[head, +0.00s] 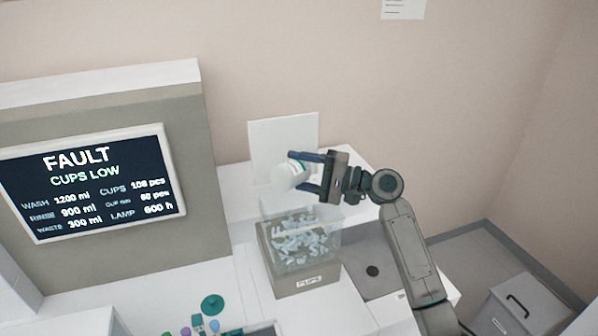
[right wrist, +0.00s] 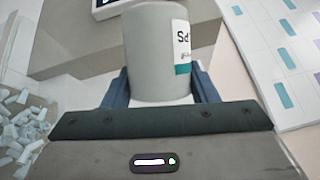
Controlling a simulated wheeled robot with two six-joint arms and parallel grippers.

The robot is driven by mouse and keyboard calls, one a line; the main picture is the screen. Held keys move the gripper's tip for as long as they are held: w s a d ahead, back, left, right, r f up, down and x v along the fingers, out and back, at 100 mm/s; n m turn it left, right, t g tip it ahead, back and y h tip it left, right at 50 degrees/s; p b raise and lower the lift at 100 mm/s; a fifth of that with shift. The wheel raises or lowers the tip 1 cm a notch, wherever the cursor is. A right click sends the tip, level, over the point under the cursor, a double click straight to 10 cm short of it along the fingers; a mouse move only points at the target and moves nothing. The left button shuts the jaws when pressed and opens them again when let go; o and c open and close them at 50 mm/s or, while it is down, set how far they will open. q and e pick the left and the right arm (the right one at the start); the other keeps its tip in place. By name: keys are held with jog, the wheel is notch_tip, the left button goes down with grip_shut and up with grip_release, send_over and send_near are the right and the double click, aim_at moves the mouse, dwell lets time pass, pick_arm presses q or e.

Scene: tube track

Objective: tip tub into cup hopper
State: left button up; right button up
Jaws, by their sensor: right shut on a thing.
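The white tub (head: 288,177) with a teal-marked label is held tilted above the cup hopper in the head view. My right gripper (head: 307,173) is shut on it from the right side. The tub also fills the middle of the right wrist view (right wrist: 157,55), between the blue fingers. The cup hopper (head: 301,279) is a grey box with clear upper walls and a label on its front. Several small pale cups (head: 303,240) lie in it, and they also show at the left of the right wrist view (right wrist: 22,118). The tub's inside is hidden. My left gripper is not in view.
A screen (head: 90,183) at left reads FAULT, CUPS LOW. A white upright panel (head: 283,135) stands behind the hopper. A green round lid (head: 212,305) and small coloured-topped items are at the front left. A grey bin (head: 520,305) stands at the lower right.

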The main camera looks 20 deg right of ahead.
jog(key=n+b, duration=0.2)
jog(key=shift+f+n+g+h, duration=0.2)
jog(key=shift+n+g+h, duration=0.1)
jog(key=shift+g+h, duration=0.1)
jog(key=shift+n, duration=0.6)
jog(key=shift+h, duration=0.3)
jog(key=n+h+b, duration=0.1)
jog(key=n, duration=0.1)
jog(key=shift+w+d+f+n+b, duration=0.1)
jog(key=shift+n+b, duration=0.2)
jog(key=shift+n+h, duration=0.3)
